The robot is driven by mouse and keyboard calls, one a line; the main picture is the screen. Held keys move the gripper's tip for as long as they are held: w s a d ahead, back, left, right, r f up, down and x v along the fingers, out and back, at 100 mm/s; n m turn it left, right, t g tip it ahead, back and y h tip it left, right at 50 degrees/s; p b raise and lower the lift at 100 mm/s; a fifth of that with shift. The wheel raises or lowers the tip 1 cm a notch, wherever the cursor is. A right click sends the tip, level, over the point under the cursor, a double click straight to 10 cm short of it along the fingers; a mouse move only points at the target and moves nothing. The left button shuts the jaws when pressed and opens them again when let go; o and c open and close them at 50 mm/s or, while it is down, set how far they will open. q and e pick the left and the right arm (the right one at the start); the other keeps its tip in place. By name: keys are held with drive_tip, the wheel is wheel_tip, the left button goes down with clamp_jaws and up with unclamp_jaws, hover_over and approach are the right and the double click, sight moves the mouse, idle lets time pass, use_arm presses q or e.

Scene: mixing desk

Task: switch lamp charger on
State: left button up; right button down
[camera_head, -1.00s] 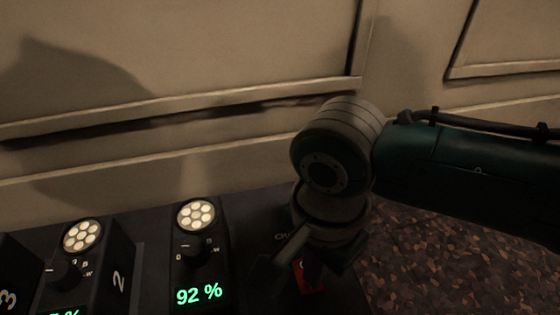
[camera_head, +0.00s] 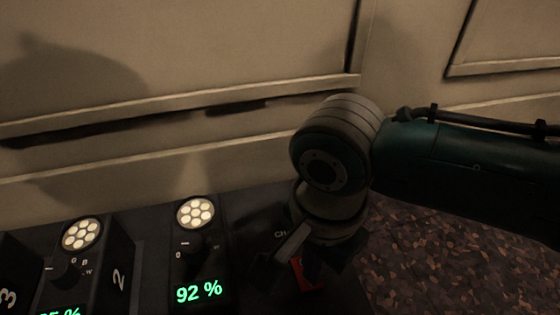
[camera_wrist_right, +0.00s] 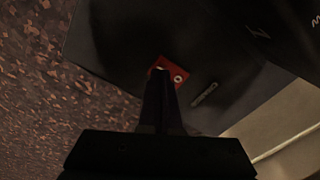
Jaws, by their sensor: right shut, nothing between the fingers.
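The charger is the dark box with part of a label showing, "CH" (camera_head: 280,234), in the head view. A small red switch plate (camera_head: 312,281) sits on it, partly covered by my right gripper (camera_head: 299,268). In the right wrist view the red plate (camera_wrist_right: 181,73) shows a small pale ring, and the shut fingers (camera_wrist_right: 160,76) reach over its left part. The fingers are shut and empty, at or just above the switch; I cannot tell whether they touch it. The switch's position is hidden. My left gripper is in neither view.
A panelled wall (camera_head: 230,150) rises behind. Speckled floor (camera_head: 440,250) lies right of the charger.

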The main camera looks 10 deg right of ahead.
drive_tip(key=shift+f, duration=0.9)
idle(0.3)
drive_tip(key=shift+r, duration=0.1)
wheel_tip(320, 180, up, 7)
drive_tip(key=p, duration=0.8)
idle(0.3)
